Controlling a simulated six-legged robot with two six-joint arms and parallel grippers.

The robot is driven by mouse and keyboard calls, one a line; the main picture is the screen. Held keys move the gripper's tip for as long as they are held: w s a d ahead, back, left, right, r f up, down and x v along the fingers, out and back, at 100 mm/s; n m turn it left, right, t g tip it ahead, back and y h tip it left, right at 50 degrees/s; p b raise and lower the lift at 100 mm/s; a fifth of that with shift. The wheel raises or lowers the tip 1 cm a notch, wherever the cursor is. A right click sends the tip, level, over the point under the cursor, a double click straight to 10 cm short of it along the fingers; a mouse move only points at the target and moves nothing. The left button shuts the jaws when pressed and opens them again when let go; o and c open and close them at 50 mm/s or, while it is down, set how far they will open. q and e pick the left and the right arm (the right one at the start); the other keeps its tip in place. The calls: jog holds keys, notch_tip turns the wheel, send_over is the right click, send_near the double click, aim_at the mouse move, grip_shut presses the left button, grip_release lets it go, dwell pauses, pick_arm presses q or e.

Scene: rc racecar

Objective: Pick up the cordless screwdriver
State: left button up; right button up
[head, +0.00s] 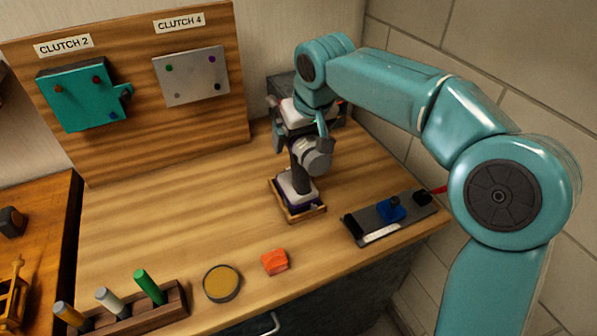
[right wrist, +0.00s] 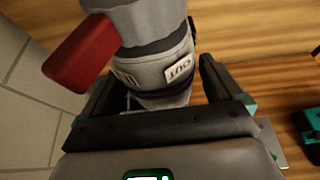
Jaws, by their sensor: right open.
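The cordless screwdriver (head: 301,176) stands upright in a small wooden tray (head: 304,217) toward the back right of the bench, its grey rounded part (head: 316,160) facing front right. My right gripper (head: 299,138) reaches down over its upper part from the back. In the right wrist view the gripper (right wrist: 156,74) is open, with one dark finger on each side of the screwdriver's grey body (right wrist: 165,67). That body has a white label and a red part (right wrist: 82,55). I cannot tell whether either finger touches it. My left gripper is not in view.
A dark tray with a blue part (head: 391,208) lies to the right. An orange block (head: 275,262), a round tin (head: 222,283) and a rack of coloured markers (head: 137,317) line the front. A board with two clutch panels stands behind. The bench middle is clear.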

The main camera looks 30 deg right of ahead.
jog(key=shift+w+a, duration=0.1)
jog(key=shift+w, duration=0.1)
jog(key=shift+s+f, duration=0.1)
jog(key=shift+s, duration=0.05)
jog(key=shift+f, duration=0.1)
jog(key=shift+f, duration=0.1)
jog(key=shift+c, duration=0.3)
jog(key=c, duration=1.4)
jog(key=shift+r, duration=0.2)
jog(key=shift+c, duration=0.2)
